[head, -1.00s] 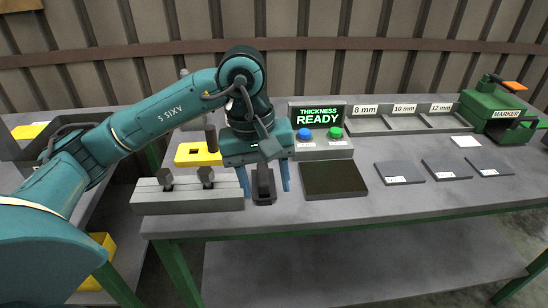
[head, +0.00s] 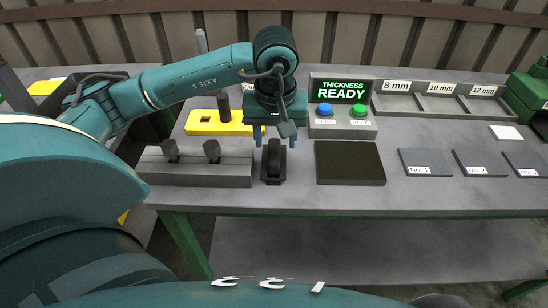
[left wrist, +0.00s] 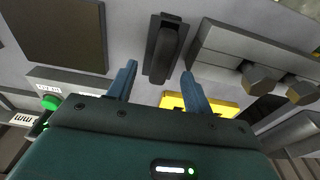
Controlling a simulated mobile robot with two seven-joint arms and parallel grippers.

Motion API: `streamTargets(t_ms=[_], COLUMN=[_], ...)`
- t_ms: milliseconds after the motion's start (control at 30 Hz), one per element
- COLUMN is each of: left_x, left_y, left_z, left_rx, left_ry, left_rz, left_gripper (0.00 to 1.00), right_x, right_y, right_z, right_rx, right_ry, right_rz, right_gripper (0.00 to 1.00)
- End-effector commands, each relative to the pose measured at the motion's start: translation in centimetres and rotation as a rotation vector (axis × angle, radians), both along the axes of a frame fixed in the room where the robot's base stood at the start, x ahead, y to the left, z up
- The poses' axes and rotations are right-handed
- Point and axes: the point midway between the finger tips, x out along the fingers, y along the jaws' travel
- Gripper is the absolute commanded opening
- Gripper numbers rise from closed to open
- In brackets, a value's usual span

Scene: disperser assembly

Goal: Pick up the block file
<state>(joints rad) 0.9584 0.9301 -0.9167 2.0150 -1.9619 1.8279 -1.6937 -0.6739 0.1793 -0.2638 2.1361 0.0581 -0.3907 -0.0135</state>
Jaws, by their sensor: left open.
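The block file (head: 274,162), a dark block with a raised grip, sits in a small dark holder near the front edge of the bench. It also shows in the left wrist view (left wrist: 166,48), just ahead of the fingertips and roughly centred between their lines. My left gripper (head: 276,143) is open and empty, pointing down, with its blue fingers at the file's far end. The same open fingers show in the left wrist view (left wrist: 159,72). I cannot tell their exact height above the file. My right gripper is not in view.
A grey rail with two dark knobs (head: 200,172) stands close left of the file. A dark square mat (head: 349,163) lies to the right. Behind are a yellow block (head: 216,124) and a button box (head: 342,124) below a READY display. Labelled dark plates (head: 426,162) lie farther right.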

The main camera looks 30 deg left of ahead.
Motion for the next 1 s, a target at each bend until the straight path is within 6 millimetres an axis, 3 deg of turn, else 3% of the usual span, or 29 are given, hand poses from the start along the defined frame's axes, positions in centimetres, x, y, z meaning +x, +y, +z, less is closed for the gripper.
streamTargets(t_ms=[300,567,1000], left_x=[0.2,0.3,0.3], left_y=[0.6,0.6,0.6], left_z=[-4.2,-4.6,-4.5], left_rx=[0.0,0.0,0.0], left_ry=[0.002,0.0,0.0], left_rz=[0.0,0.0,0.0], left_gripper=[0.51,0.51,0.17], right_x=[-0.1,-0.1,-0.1], right_y=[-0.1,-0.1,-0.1], right_z=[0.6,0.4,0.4], right_rx=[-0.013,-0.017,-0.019], right_ry=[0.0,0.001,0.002], right_rz=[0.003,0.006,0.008], right_gripper=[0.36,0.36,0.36])
